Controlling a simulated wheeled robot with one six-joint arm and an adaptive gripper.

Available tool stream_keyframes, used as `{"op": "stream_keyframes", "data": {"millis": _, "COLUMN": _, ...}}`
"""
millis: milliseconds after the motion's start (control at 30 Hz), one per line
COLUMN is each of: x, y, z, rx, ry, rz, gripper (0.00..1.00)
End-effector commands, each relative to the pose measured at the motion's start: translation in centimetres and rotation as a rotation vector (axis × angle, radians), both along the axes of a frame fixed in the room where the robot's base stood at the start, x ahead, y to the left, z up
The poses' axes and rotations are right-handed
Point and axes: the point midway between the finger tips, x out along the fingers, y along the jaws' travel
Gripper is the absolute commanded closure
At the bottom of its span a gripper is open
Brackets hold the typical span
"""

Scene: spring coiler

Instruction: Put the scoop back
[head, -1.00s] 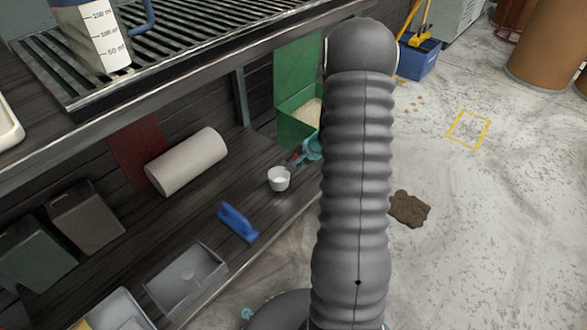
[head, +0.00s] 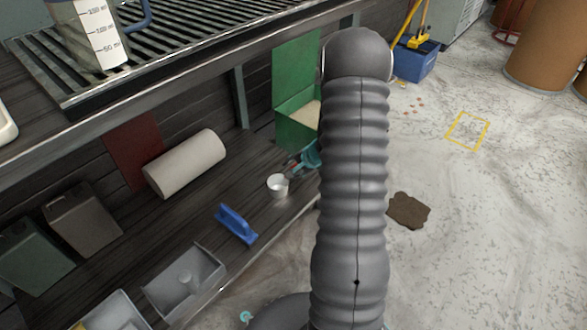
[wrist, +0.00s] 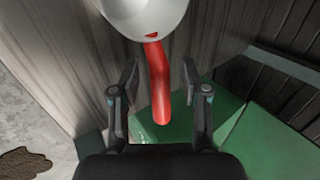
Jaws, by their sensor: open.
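The scoop is a white cup (head: 277,186) with a red handle (wrist: 159,85). It rests on the dark lower shelf in the head view, and its cup (wrist: 145,14) shows at the top of the wrist view. My gripper (wrist: 160,72) is open, with one finger on each side of the red handle and a gap on both sides. In the head view my gripper is mostly hidden behind my arm; only part of it shows near the cup. A green bin (head: 297,127) with a raised lid and pale contents stands just beyond.
A blue tool (head: 236,223), a grey tray (head: 165,296) and a pale roll (head: 185,163) are on the lower shelf (head: 120,235). A slatted upper shelf (head: 180,45) overhangs it. Open floor lies right, with a brown patch (head: 408,210).

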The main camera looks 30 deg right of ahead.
Motion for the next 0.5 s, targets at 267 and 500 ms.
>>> {"op": "stream_keyframes", "data": {"millis": 267, "x": -1.3, "y": -0.6, "z": 2.5, "rx": -0.002, "ry": -0.002, "rz": -0.001, "gripper": 0.55}}
{"op": "stream_keyframes", "data": {"millis": 500, "x": -4.1, "y": -1.6, "z": 6.5, "rx": -0.002, "ry": -0.002, "rz": -0.002, "gripper": 0.55}}
